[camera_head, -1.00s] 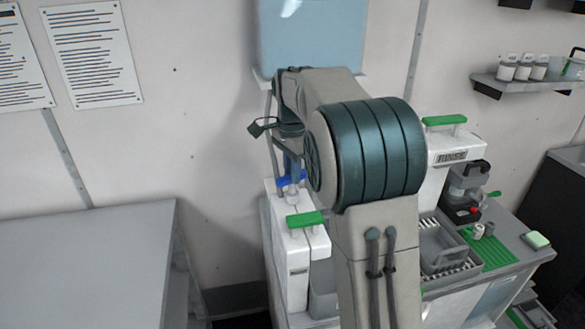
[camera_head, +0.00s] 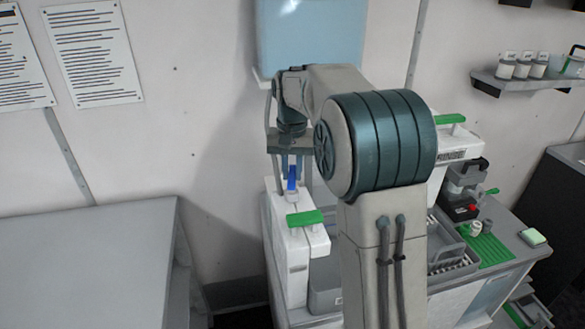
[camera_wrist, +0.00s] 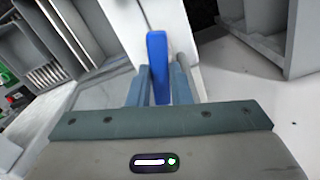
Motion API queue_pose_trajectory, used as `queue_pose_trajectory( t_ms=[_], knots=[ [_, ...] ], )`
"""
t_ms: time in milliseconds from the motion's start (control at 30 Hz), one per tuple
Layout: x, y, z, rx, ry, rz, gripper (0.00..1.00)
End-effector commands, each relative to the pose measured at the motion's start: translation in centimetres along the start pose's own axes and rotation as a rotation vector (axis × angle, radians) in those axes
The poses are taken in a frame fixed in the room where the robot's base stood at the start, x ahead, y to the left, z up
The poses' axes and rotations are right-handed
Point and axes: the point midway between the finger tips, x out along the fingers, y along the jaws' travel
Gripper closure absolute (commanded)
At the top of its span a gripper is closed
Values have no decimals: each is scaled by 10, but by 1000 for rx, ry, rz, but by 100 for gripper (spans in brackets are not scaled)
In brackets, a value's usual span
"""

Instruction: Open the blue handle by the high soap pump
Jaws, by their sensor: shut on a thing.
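The blue handle (camera_head: 292,178) sits on the pipe below the pale blue wall tank (camera_head: 310,35), just above a white container. In the head view it points toward the camera. My gripper (camera_head: 291,162) reaches down to it from above. In the wrist view the blue handle (camera_wrist: 157,55) stands between the two fingers of my gripper (camera_wrist: 158,78), which is shut on it. My arm hides part of the pipe and the area to its right. I cannot make out a separate soap pump.
A white container with a green handle (camera_head: 304,218) stands just below the blue handle. Another green-handled container stands behind my arm to the right. A bench with a green drain mat (camera_head: 488,252) lies at right. A bare grey table (camera_head: 85,255) stands at left.

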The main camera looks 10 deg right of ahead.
Motion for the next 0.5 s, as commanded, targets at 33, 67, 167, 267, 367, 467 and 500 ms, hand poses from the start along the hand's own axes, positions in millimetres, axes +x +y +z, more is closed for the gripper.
queue_pose_trajectory(
  t_ms=[33,67,167,267,367,467,500],
  knots=[
    [-2,0,0,-37,2,-1,100],
    [-2,0,0,-61,3,-1,100],
    [-2,0,0,-130,3,-1,100],
    [-2,0,-1,-189,4,0,100],
    [-1,0,-1,-234,4,0,100],
    [-1,0,-1,-268,4,0,100],
    [-1,0,-1,-279,4,0,100]
  ],
)
